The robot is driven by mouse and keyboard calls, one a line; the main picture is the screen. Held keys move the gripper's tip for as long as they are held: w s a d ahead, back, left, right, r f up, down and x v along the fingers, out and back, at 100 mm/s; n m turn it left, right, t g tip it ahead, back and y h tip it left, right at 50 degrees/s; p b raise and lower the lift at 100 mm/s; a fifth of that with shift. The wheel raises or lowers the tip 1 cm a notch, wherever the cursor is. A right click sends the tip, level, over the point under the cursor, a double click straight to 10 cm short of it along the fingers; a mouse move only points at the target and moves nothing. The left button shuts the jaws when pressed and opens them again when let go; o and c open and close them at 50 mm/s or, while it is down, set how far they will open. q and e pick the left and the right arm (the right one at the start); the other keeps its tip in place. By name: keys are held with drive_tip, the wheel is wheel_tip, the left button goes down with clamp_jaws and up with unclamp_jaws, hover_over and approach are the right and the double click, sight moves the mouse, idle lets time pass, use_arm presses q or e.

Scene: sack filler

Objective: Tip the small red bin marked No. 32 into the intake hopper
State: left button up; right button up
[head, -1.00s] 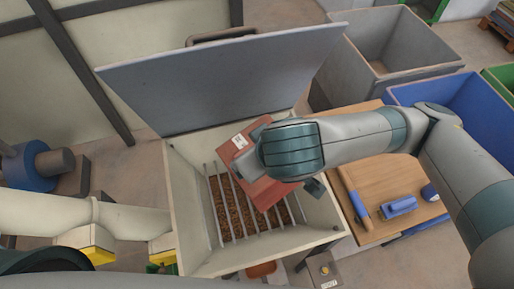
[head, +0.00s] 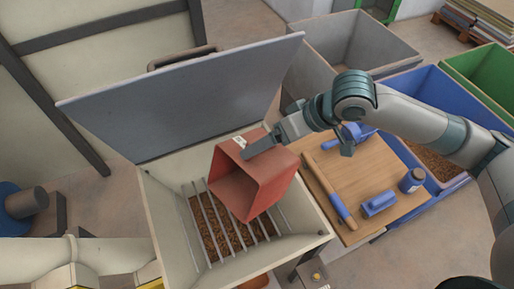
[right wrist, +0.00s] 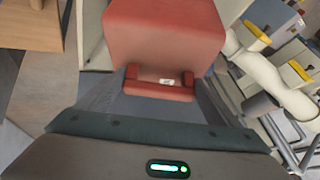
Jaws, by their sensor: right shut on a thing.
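The red bin (head: 228,178) hangs tilted over the intake hopper (head: 167,222). Its open mouth faces down and toward the head camera, and the inside that shows looks bare. A small white label is on its handle side; its number is too small to read. In the right wrist view the bin (right wrist: 165,35) is beyond the fingers, with its red handle between them. My right gripper (head: 262,146) is shut on that handle. Below the bin, the hopper has a metal grate (head: 207,222) with brown granules under it. My left gripper is not in view.
The hopper's grey lid (head: 185,95) stands open behind the bin. Blue (head: 440,100), grey (head: 360,60) and green (head: 485,75) crates stand beyond.

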drive_tip(key=w+d+f+g+y, duration=0.1)
drive_tip(key=w+d+f+m+y, duration=0.1)
drive_tip(key=shift+w+d+g+y, duration=0.25)
drive_tip(key=shift+d+g+y, duration=0.15)
use_arm(q)
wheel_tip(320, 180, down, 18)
drive_tip(key=b, duration=1.8)
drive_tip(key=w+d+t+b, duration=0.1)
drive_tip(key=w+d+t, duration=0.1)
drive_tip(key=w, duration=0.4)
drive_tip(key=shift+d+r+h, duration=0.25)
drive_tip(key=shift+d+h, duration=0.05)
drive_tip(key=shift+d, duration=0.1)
use_arm(e)
wheel_tip(320, 180, down, 10)
drive_tip(key=w+d+m+g+y, duration=0.1)
drive_tip(key=m+g+y, duration=0.2)
drive_tip(key=y, duration=0.4)
drive_tip(key=shift+w+d+f+m+g+y, duration=0.2)
drive_tip(key=shift+w+d+m+g+y, duration=0.1)
drive_tip(key=shift+d+m, duration=0.1)
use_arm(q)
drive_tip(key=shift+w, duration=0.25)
